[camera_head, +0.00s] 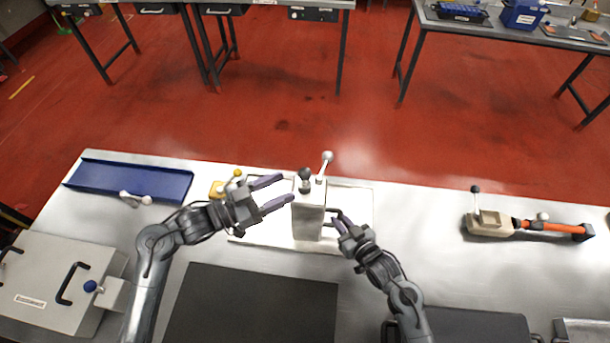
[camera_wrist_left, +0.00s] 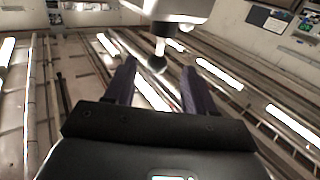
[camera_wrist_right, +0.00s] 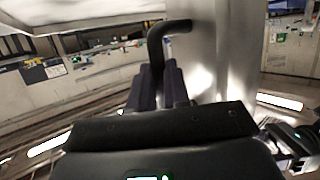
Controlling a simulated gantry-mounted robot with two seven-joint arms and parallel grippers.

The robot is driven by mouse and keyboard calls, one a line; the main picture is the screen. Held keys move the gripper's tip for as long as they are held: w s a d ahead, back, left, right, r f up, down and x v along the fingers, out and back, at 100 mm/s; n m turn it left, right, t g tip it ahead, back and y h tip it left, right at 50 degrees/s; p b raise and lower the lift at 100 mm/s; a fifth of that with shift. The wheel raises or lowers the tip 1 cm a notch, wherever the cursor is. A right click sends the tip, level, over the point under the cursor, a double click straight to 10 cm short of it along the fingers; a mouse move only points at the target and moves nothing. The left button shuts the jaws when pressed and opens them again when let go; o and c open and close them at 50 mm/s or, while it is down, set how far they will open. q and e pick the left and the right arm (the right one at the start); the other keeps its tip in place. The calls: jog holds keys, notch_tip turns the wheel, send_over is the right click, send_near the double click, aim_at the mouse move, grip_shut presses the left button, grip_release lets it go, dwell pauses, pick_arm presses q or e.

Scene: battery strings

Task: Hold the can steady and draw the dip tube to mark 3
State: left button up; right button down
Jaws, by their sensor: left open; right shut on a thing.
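The can (camera_head: 308,222) is a pale metal box standing upright on a light tray (camera_head: 350,205). Its top bears a dark ball knob (camera_head: 305,174) on a short stem and a white ball (camera_head: 327,156) on a tilted rod. I cannot tell which tops the dip tube; no marks are readable. My left gripper (camera_head: 287,189) is open at the can's upper left. In the left wrist view the dark knob (camera_wrist_left: 157,64) shows between the spread fingers, apparently untouched. My right gripper (camera_wrist_right: 160,78) is shut on the can's dark side handle (camera_wrist_right: 156,42), beside the can wall (camera_wrist_right: 210,45).
A blue tray (camera_head: 130,180) lies at the left, with a small pale-knobbed part (camera_head: 136,198) beside it. A yellow piece (camera_head: 217,189) sits behind my left gripper. A grey handled case (camera_head: 60,285) stands front left. An orange-handled tool (camera_head: 553,227) lies at the right.

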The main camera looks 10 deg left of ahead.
aim_at(305, 178)
pick_arm(q)
jog(key=x, duration=0.7)
jog(key=shift+d, duration=0.15)
jog(key=shift+c, duration=0.2)
grip_shut()
